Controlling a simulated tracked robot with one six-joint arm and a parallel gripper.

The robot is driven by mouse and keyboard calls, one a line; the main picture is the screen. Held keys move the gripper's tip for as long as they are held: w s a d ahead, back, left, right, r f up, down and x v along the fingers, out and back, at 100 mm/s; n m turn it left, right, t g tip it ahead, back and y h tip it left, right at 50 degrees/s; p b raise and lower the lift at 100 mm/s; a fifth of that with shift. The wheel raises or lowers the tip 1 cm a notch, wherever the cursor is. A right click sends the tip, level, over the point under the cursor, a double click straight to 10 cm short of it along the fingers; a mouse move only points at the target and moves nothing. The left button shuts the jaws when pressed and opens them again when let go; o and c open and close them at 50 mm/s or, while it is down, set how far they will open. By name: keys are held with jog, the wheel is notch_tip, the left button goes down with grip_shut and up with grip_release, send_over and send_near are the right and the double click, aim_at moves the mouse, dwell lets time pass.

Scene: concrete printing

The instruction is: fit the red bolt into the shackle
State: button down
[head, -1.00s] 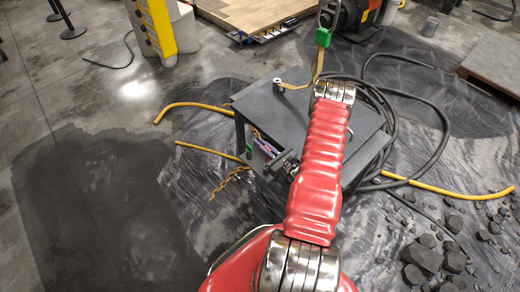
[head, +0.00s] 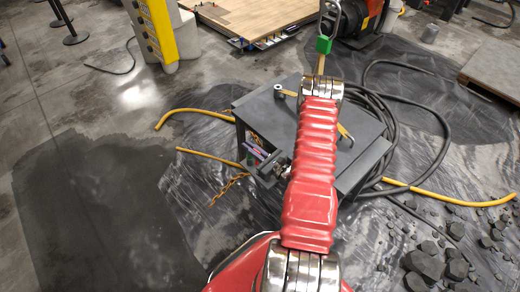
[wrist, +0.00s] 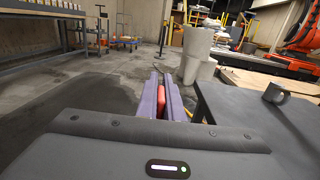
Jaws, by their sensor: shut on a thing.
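My gripper (wrist: 163,92) has two purple fingers, shut on the red bolt (wrist: 162,106). Only a short red part of the bolt shows between them; the rest is hidden. In the head view my gripper (head: 257,152) is at the left front side of the dark table, partly behind my red arm. A metal loop (head: 331,16), which may be the shackle, shows above a green block (head: 323,45) at the top, beyond the table. It is apart from my gripper, and I cannot make out its holes. It does not show in the wrist view.
The dark table (head: 240,104) bears a small grey cylinder (head: 279,89) and a yellow strap (head: 345,133). An orange chain (head: 229,188) and yellow hose (head: 208,157) lie left of it. Black cables and rubble lie right.

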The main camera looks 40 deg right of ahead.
jog(key=w+a+r+n+y, duration=0.1)
jog(key=a+r+y, duration=0.1)
jog(key=a+r, duration=0.3)
jog(key=w+a+r+n+g+y, duration=0.1)
jog(key=a+r, duration=0.4)
jog(key=a, duration=0.8)
jog(key=w+a+r+n+g+y, duration=0.1)
jog(key=a+r+y, duration=0.3)
jog(key=a, duration=0.6)
jog(key=shift+w+r+n, duration=0.3)
jog(key=shift+r+n, duration=0.3)
jog(key=shift+n, duration=0.2)
jog(key=shift+w, duration=0.1)
